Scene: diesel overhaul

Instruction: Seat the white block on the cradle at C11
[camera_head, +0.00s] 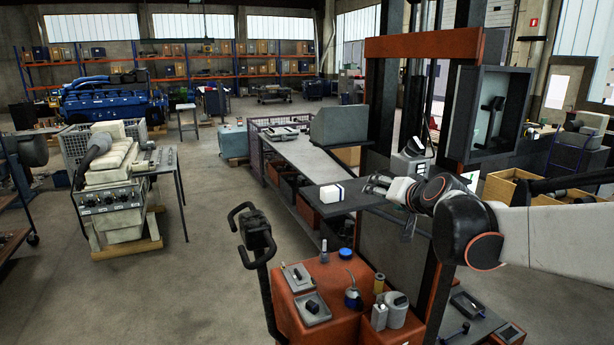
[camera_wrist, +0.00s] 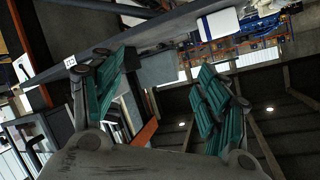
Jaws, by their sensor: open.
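The white block (camera_head: 332,193) with a blue stripe rests on a dark, narrow shelf (camera_head: 350,207) near the middle of the head view. It also shows at the top of the wrist view (camera_wrist: 225,22), beyond the fingers. My gripper (camera_head: 372,184) is just right of the block, apart from it, and points toward it. In the wrist view my gripper (camera_wrist: 160,78) shows its teal-padded fingers spread wide with nothing between them. A small white label (camera_wrist: 70,62) shows by the left finger, too small to read surely. I cannot make out a cradle marked C11.
An orange-topped cart (camera_head: 335,272) with bottles and tools stands below the shelf. A long grey bench (camera_head: 300,160) runs behind. Orange-and-black uprights (camera_head: 378,90) rise close behind my arm. Open floor (camera_head: 200,250) lies left of the cart.

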